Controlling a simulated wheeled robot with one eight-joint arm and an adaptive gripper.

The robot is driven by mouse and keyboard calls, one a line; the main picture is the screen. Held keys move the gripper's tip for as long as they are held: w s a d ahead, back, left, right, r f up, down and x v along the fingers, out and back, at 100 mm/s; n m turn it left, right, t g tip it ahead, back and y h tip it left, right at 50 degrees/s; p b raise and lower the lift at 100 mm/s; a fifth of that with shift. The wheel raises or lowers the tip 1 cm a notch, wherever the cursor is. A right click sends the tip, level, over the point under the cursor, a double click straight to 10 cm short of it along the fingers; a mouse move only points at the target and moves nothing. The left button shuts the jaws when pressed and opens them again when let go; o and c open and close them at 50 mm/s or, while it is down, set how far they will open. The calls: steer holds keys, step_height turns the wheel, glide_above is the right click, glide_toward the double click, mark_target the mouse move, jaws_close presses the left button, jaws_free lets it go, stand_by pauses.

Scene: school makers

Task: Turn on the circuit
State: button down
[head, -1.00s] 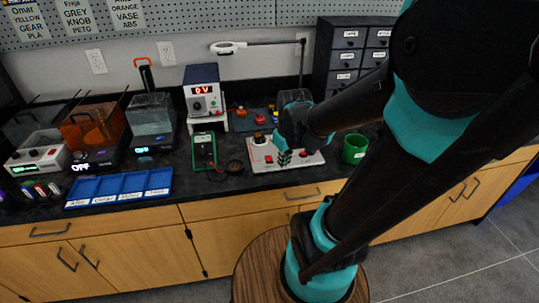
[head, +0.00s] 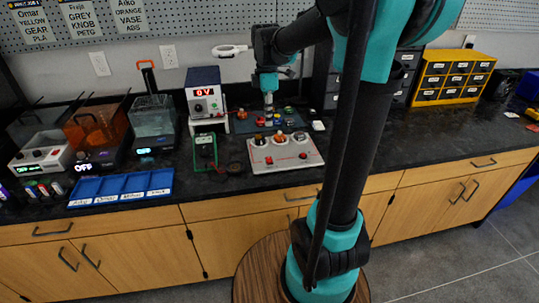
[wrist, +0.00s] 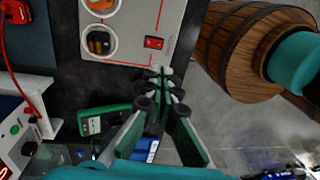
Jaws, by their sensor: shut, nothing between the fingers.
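The circuit board (head: 290,163) is a white panel on the dark counter with round sockets and red parts. In the wrist view, the board (wrist: 128,12) shows two round sockets with orange-brown pieces and a red rocker switch (wrist: 153,43). My gripper (head: 268,108) is shut and empty; in the head view it appears beyond the board's back edge, raised. In the wrist view, its fingertips (wrist: 162,72) appear just below the switch in the picture; contact cannot be told. The power supply (head: 204,92) stands behind left and its display reads 0 V.
A green multimeter (head: 205,150) lies left of the board. A blue tray (head: 121,188) and several printers or tanks fill the left counter. A dark mat (head: 243,124) with small parts lies behind the board. A yellow drawer unit (head: 451,78) stands right.

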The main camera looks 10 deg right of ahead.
mark_target(270, 161)
steer(key=f, duration=0.4)
steer(key=s+f, duration=0.1)
steer(key=f, duration=0.9)
steer(key=shift+s, duration=0.35)
steer(key=shift+s+f+t, duration=0.2)
steer(key=shift+f+t, duration=0.05)
steer(key=shift+t, duration=0.15)
steer(key=shift+w, duration=0.2)
steer(key=shift+w+r, duration=0.2)
steer(key=shift+w, duration=0.45)
